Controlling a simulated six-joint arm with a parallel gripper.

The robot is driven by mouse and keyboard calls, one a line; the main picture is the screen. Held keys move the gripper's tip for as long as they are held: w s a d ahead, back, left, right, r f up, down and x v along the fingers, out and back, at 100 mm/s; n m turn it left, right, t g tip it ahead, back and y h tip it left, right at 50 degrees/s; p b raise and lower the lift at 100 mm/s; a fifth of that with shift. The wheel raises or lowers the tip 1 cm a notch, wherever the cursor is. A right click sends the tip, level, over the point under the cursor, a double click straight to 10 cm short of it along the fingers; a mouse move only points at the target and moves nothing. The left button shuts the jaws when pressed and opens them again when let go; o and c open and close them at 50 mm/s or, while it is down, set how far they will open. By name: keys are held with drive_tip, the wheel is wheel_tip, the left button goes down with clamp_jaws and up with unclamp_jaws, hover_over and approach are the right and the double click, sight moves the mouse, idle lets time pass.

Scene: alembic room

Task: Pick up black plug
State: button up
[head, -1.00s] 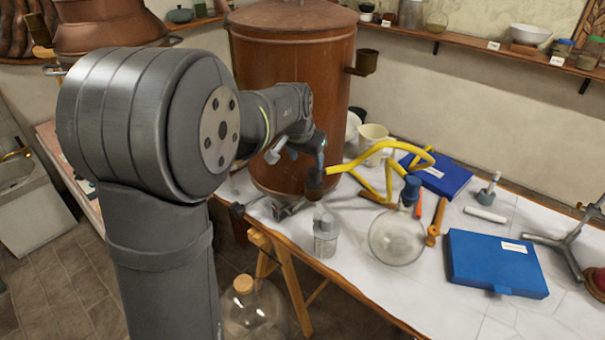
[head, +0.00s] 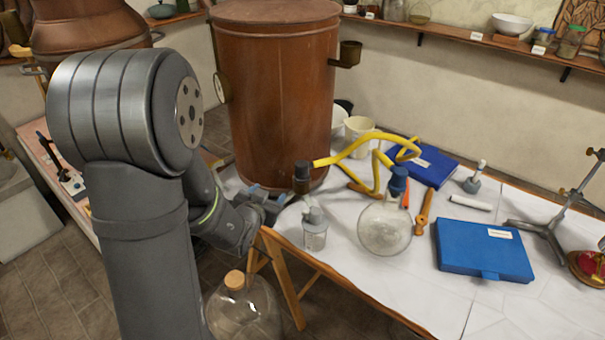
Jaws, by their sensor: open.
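A black cylindrical piece (head: 302,169), which looks like the black plug, sits on a brown stub beside the lower right of the copper boiler (head: 275,90). A yellow hose (head: 340,158) runs from it to the right. My gripper (head: 268,196) is left of it, near the table's left edge. Its jaws are open and apart from the black piece; nothing shows between them. My forearm hides part of the wrist.
A small glass jar (head: 314,232) and a round flask with a blue stopper (head: 384,228) stand close by. A blue box (head: 484,252) lies right. A large corked bottle (head: 240,306) stands below the table edge. White tabletop is bare in front of the flask.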

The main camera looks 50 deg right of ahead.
drive_tip(key=s+a+r+g+h, duration=0.1)
drive_tip(key=s+a+r+h, duration=0.2)
drive_tip(key=s+a+h, duration=0.3)
drive_tip(key=y, duration=0.1)
approach(302, 163)
drive_tip(key=d+f, duration=0.1)
drive_tip(key=d, duration=0.1)
drive_tip(key=w+d+f, duration=0.1)
drive_tip(key=d, duration=0.1)
drive_tip(key=shift+f, duration=0.3)
drive_tip(key=shift+f+x, duration=0.2)
drive_tip(key=shift+x, duration=1.3)
drive_tip(key=shift+f+x, duration=0.2)
drive_tip(key=shift+x, duration=1.25)
drive_tip(key=c, duration=1.1)
drive_tip(key=shift+c, duration=0.2)
drive_tip(key=shift+r, duration=0.35)
drive_tip(key=shift+c, duration=0.6)
wheel_tip(302, 163, up, 3)
drive_tip(key=shift+r, duration=0.1)
drive_tip(key=s+r, duration=0.2)
drive_tip(key=s, duration=0.2)
drive_tip(key=s+r, duration=0.2)
drive_tip(key=s, duration=0.1)
drive_tip(key=s+a+r, duration=0.1)
drive_tip(key=s+r, duration=0.2)
drive_tip(key=s, duration=0.1)
drive_tip(key=shift+s, duration=0.3)
